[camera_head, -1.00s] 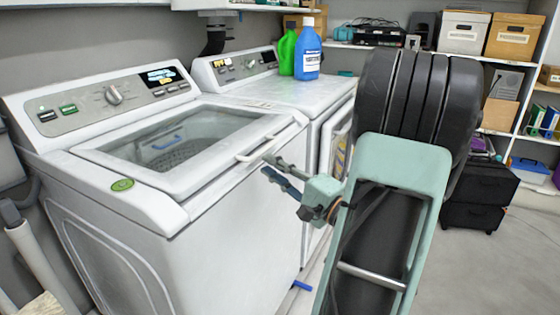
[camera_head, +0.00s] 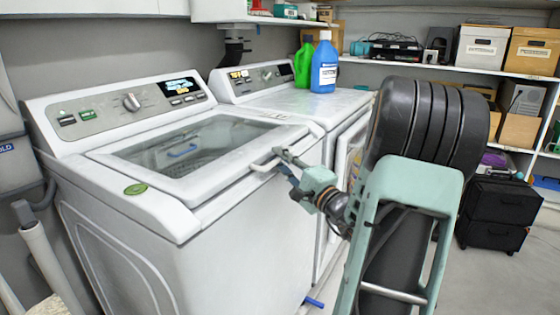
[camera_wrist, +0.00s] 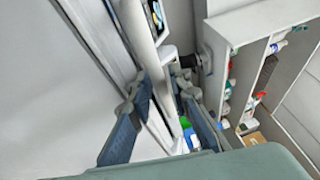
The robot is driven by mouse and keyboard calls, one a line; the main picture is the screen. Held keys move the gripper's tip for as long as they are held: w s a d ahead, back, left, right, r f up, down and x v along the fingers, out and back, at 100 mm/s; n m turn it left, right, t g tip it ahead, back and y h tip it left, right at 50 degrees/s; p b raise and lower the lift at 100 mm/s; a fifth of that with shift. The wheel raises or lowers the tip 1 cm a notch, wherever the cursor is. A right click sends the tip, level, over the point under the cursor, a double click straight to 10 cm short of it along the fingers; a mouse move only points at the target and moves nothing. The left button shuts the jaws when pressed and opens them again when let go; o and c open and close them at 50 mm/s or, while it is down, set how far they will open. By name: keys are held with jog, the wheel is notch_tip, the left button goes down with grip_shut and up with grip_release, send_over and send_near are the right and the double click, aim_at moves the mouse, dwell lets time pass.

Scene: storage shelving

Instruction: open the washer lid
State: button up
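The white washer (camera_head: 190,250) stands at the left with its glass-windowed lid (camera_head: 120,165) lying shut. A pale handle (camera_head: 264,163) sticks out at the lid's front right edge. My gripper (camera_head: 285,160) is at the handle's right end, its fingertips very close to it. In the wrist view my gripper (camera_wrist: 158,84) has its two blue-grey fingers apart, and a white bar (camera_wrist: 150,45) runs between them. I cannot tell whether either finger touches the bar.
A second white machine (camera_head: 300,103) stands right behind the washer, with a green bottle (camera_head: 304,62) and a blue bottle (camera_head: 324,65) on top. Shelves with boxes (camera_head: 481,46) line the back wall.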

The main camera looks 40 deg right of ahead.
jog(key=shift+c, duration=0.2)
grip_shut()
